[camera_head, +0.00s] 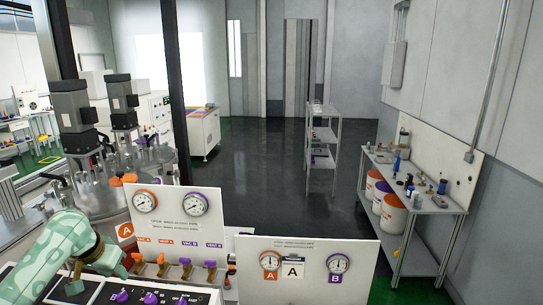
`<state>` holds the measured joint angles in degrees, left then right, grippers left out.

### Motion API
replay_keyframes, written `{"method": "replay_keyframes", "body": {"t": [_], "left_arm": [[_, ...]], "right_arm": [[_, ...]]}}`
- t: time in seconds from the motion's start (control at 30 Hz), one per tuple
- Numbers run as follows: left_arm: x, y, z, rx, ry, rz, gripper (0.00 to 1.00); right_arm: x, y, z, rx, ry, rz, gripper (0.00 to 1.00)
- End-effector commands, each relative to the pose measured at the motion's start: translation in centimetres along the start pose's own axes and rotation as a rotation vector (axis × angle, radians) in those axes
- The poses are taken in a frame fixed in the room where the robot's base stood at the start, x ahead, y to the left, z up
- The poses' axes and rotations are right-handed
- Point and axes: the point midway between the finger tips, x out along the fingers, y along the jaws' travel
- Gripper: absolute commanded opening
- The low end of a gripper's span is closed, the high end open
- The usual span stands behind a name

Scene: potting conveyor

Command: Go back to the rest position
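My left arm, pale green with a patterned cover, comes in at the bottom left. Its gripper (100,274) is over the front of the control panel (200,297), left of the purple knobs. Its fingers are small and partly hidden by the wrist, so I cannot tell whether they are open or shut. I see nothing clearly held. My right arm and gripper are not in view.
A gauge board (172,220) stands behind a row of orange and purple levers (185,266). A second gauge board (308,270) marked A and B is to its right. Machinery with glass vessels (105,180) is behind left. A workbench (415,198) lines the right wall.

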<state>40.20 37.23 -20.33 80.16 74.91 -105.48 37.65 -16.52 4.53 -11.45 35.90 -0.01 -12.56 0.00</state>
Motion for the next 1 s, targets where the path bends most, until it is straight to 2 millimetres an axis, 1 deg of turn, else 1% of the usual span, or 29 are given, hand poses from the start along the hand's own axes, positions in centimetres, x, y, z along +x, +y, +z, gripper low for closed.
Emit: {"method": "replay_keyframes", "body": {"t": [0.03, 0.2, 0.27, 0.37, 0.47, 0.63, 0.73, 0.8, 0.9, 1.0], "left_arm": [[0.6, 0.7, 0.6, 0.021, -0.003, -0.002, 0.33], [2.2, 2.5, 2.3, 0.094, -0.001, -0.023, 0.33], [2.9, 3.2, 3.0, 0.123, 0.001, -0.031, 0.33], [3.9, 4.6, 4.6, 0.178, 0.007, -0.046, 0.33], [5.1, 6.5, 6.7, 0.248, 0.017, -0.065, 0.33], [6.3, 10.1, 11.5, 0.376, 0.051, -0.105, 0.33], [6.2, 12.0, 14.8, 0.444, 0.077, -0.139, 0.33], [5.7, 13.0, 17.1, 0.485, 0.095, -0.171, 0.33], [4.3, 13.8, 20.2, 0.527, 0.114, -0.225, 0.33], [2.5, 13.9, 22.9, 0.555, 0.121, -0.284, 0.33]], "right_arm": [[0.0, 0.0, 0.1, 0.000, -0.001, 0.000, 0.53], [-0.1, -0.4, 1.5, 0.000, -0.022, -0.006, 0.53], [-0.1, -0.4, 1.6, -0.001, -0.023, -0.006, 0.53], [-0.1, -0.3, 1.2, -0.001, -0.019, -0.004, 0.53], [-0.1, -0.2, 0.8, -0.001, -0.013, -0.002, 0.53], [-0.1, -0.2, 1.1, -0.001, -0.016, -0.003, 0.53], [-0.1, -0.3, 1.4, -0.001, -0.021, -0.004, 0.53], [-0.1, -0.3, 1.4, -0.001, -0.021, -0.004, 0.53], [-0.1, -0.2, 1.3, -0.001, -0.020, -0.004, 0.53], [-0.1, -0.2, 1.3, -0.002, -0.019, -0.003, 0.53]]}}
